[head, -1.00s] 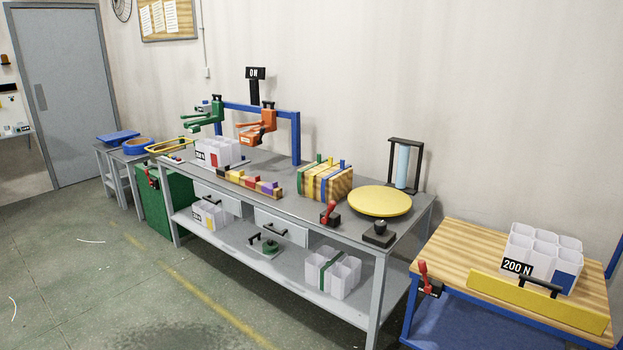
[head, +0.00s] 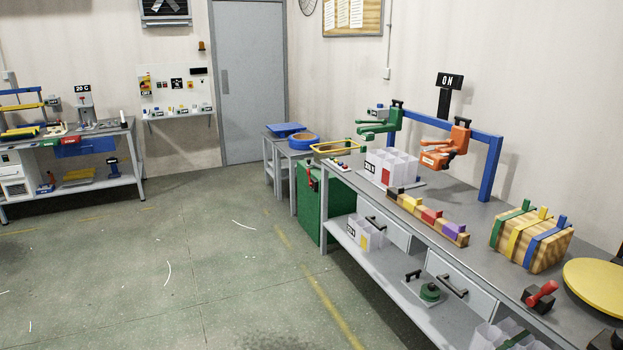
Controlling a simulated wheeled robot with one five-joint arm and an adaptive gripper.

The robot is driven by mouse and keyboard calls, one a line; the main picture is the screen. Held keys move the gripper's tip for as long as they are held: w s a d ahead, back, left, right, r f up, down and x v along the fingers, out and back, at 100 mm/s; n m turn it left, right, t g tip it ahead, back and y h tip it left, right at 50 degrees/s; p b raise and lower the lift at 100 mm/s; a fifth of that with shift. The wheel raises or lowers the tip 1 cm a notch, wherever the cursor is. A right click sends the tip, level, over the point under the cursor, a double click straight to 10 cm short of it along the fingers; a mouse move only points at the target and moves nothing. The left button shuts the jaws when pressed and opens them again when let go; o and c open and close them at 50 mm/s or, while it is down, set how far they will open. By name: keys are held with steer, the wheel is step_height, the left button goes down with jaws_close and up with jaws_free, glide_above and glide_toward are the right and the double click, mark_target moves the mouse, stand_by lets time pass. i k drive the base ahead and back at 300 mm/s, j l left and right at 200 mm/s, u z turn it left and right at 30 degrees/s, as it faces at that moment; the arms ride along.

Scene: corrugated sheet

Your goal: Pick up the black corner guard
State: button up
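I cannot make out a black corner guard for certain. A wooden rack (head: 440,231) on the grey workbench (head: 480,213) carries small coloured pieces in a row. A small dark piece (head: 395,191) is at its far left end, followed by yellow, red (head: 431,215) and purple (head: 455,229) ones. The dark piece is too small to tell its shape. My gripper is not in view.
White cups (head: 390,165), a striped wooden block (head: 532,240) and a yellow disc (head: 600,285) stand on the workbench. A green cabinet (head: 310,210) is at its far end. Another bench (head: 75,140) stands at far left. The floor (head: 180,260) between is open.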

mark_target(392, 193)
steer(key=i+u, duration=0.1)
steer(key=i, duration=1.8)
steer(key=i+u, duration=0.1)
steer(key=i, duration=0.5)
steer(key=i+l+u, duration=0.1)
steer(key=i, duration=0.55)
steer(key=i+l+u, duration=0.1)
steer(key=i+l, duration=0.15)
steer(key=i, duration=0.35)
steer(key=i+l+u, duration=0.2)
steer(key=i, duration=0.3)
